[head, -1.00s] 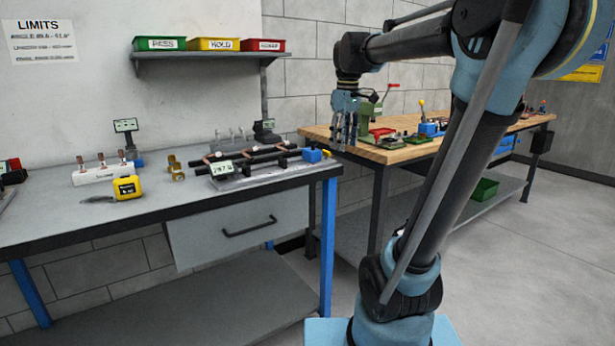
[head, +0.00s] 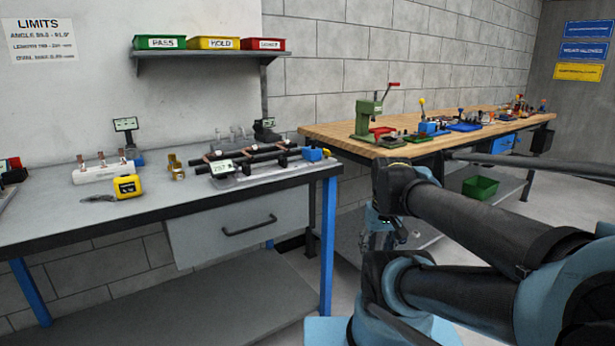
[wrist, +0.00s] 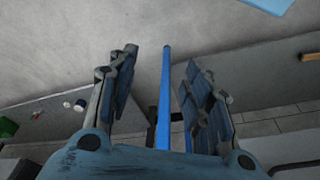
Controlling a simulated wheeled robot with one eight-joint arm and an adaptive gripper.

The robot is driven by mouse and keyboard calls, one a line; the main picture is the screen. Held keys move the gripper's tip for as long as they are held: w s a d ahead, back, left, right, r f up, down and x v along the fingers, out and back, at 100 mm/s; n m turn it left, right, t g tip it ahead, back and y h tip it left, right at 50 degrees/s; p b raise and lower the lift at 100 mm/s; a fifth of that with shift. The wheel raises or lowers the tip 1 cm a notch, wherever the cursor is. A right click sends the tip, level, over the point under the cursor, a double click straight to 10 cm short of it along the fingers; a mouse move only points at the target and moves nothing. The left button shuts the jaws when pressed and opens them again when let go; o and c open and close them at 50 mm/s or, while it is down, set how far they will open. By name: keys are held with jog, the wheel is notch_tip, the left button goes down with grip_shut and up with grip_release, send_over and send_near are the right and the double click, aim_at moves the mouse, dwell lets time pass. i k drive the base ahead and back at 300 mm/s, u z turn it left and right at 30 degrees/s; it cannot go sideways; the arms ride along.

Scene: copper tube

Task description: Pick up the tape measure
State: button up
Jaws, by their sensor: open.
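The yellow tape measure (head: 127,186) with a dark label stands near the front edge of the grey bench (head: 215,198), on the left in the head view. My gripper (head: 378,240) is low, to the right of the bench and below the level of its top, well apart from the tape measure. In the wrist view my gripper (wrist: 158,90) has its fingers spread with nothing between them. A blue bench leg shows beyond the fingers. The tape measure does not show in the wrist view.
A grey caliper-like tool (head: 98,198) lies left of the tape measure. A white block with copper pieces (head: 104,172) is behind it, brass fittings (head: 175,167) and a tube fixture (head: 260,160) to its right. A wooden bench (head: 350,139) stands at the back right.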

aim_at(126, 186)
jog(key=u, duration=1.85)
